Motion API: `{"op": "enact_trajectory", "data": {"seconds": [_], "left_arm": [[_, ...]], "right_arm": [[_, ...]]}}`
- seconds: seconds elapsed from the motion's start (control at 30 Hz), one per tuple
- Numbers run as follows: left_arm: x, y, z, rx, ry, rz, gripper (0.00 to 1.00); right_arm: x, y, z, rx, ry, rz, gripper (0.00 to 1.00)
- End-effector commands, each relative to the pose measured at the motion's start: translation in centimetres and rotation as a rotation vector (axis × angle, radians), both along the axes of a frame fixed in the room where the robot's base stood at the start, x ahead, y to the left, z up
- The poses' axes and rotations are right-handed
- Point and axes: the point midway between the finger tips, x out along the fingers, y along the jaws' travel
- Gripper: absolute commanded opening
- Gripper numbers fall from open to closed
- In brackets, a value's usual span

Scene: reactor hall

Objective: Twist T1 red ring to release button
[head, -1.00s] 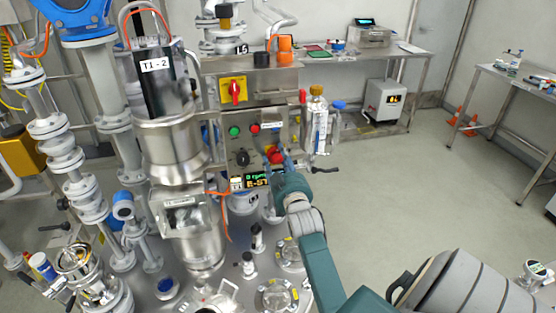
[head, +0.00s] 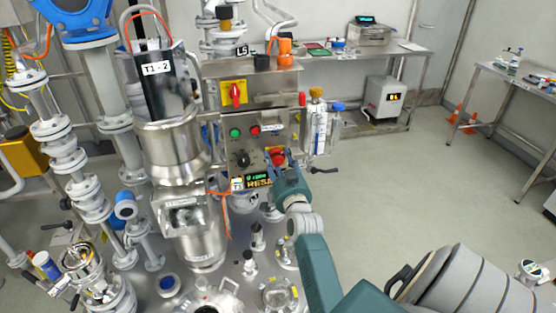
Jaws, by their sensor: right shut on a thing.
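The red ring button (head: 277,156) sits at the lower right of the steel control panel (head: 262,136). My right gripper (head: 280,163) reaches up to it from below and is shut on it, with the fingers partly covering it. A small display (head: 258,180) with a T1 tag beside it is lit under the panel, partly hidden by my gripper. My left gripper is not in view.
The panel also has a red rotary switch on yellow (head: 236,93), a green button (head: 235,132), another red button (head: 255,130) and a black knob (head: 243,159). Steel vessel T1-2 (head: 175,140) stands close left. Floor at right is open.

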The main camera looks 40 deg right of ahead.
Motion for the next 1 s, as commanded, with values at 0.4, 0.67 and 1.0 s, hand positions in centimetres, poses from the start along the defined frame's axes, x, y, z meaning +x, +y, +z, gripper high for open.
{"op": "enact_trajectory", "data": {"seconds": [0.4, 0.67, 1.0], "left_arm": [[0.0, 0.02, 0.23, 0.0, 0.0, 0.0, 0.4], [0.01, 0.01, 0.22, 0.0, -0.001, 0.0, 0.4], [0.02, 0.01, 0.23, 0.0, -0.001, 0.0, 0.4]], "right_arm": [[0.01, -0.02, 0.05, 0.072, -0.041, -0.001, 0.18], [0.01, -0.02, 0.06, 0.072, -0.041, -0.001, 0.18], [0.0, -0.02, 0.05, 0.072, -0.041, -0.001, 0.63]]}}
